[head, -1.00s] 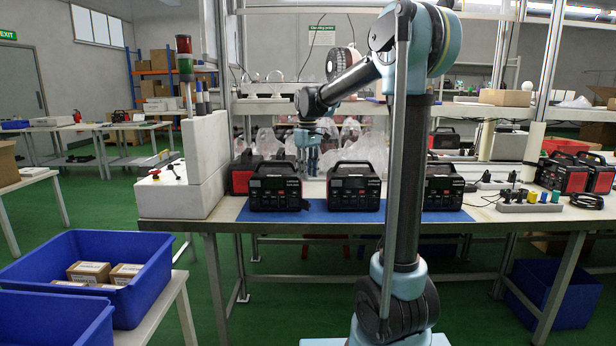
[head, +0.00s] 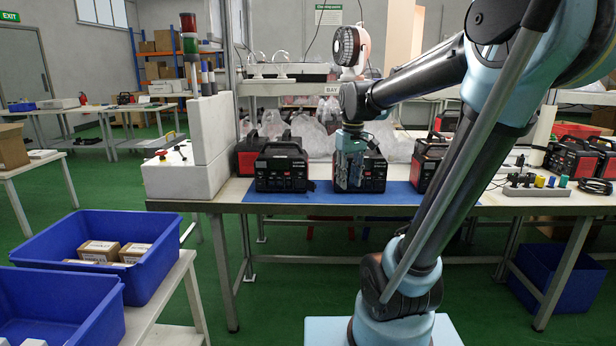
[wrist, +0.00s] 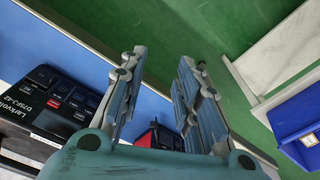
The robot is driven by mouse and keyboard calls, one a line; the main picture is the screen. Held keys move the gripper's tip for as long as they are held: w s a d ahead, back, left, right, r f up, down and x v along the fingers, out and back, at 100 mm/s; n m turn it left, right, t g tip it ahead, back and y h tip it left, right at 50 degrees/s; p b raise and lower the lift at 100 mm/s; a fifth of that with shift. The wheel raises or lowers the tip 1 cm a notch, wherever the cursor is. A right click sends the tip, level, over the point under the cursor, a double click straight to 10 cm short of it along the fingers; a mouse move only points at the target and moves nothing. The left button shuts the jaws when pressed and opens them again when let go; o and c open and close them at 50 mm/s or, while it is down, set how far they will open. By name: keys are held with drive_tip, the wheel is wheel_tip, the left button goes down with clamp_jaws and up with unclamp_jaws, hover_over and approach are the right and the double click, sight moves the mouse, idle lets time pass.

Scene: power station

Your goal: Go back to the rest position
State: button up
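My gripper (head: 350,188) hangs fingers-down over the front of the workbench in the head view. It hides part of the middle power station (head: 376,176). In the wrist view my gripper (wrist: 159,66) has its two fingers apart, with nothing between them. A black power station (wrist: 62,100) with labelled sockets shows at the left of that view, clear of the fingers. In the head view, another power station (head: 281,172) stands to the left on the blue mat (head: 325,197), and a third (head: 427,165) stands to the right, partly behind my arm.
A white control box (head: 185,178) with a red button and a signal tower (head: 189,45) stand at the bench's left end. Blue bins (head: 150,270) sit on a side table at the front left. A power strip (head: 535,191) lies on the right. Green floor is open on the left.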

drive_tip(key=s+d+f+m, duration=0.2)
drive_tip(key=s+d+f, duration=0.1)
drive_tip(key=s+f, duration=0.4)
drive_tip(key=s+d+f+m+t, duration=0.1)
drive_tip(key=s+d+f+m, duration=0.1)
drive_tip(key=s+f, duration=0.6)
drive_tip(key=s+d, duration=0.1)
drive_tip(key=s, duration=0.2)
drive_tip(key=shift+d, duration=0.2)
drive_tip(key=shift+f, duration=0.1)
drive_tip(key=shift+w+f, duration=0.2)
drive_tip(key=shift+w, duration=0.25)
drive_tip(key=shift+d, duration=0.1)
